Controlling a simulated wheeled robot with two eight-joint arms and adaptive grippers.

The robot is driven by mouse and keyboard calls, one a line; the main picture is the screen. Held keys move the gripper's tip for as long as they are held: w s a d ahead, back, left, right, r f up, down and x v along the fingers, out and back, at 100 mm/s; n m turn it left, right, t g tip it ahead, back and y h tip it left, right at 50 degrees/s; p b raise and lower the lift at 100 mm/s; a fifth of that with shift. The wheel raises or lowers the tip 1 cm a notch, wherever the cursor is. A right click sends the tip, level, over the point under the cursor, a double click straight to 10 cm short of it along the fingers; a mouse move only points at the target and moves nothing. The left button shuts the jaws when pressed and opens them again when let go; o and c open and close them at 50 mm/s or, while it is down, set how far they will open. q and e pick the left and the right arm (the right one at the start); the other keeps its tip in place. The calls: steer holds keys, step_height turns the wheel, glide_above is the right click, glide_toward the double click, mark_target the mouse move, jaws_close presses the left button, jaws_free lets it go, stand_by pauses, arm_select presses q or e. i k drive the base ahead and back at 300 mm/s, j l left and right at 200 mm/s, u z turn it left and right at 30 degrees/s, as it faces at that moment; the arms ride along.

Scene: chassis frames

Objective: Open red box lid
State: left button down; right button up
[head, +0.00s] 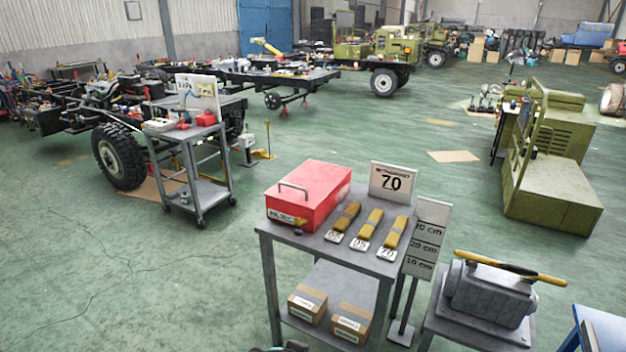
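The red box (320,205) stands on the top shelf of a grey metal cart (335,248), on its left half. Its red lid (318,182) is shut flat. A grey bar handle (293,187) sits on the lid near its left edge. The back and far left sides of the box are hidden. Neither of my grippers can be made out. A small dark part shows at the bottom edge in front of the cart; I cannot tell what it is.
Two cartons (307,304) sit on the lower shelf. A height sign (425,238) and a grey machine (490,292) stand right. Floor left of the cart is clear.

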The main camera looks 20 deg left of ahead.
mark_target(311, 183)
steer(key=i+j, duration=0.15)
steer(key=i, duration=0.15)
steer(key=u, duration=0.4)
steer(key=i+u, duration=0.15)
steer(key=u, duration=0.6)
steer(key=i+u, duration=0.1)
steer(key=u, duration=0.3)
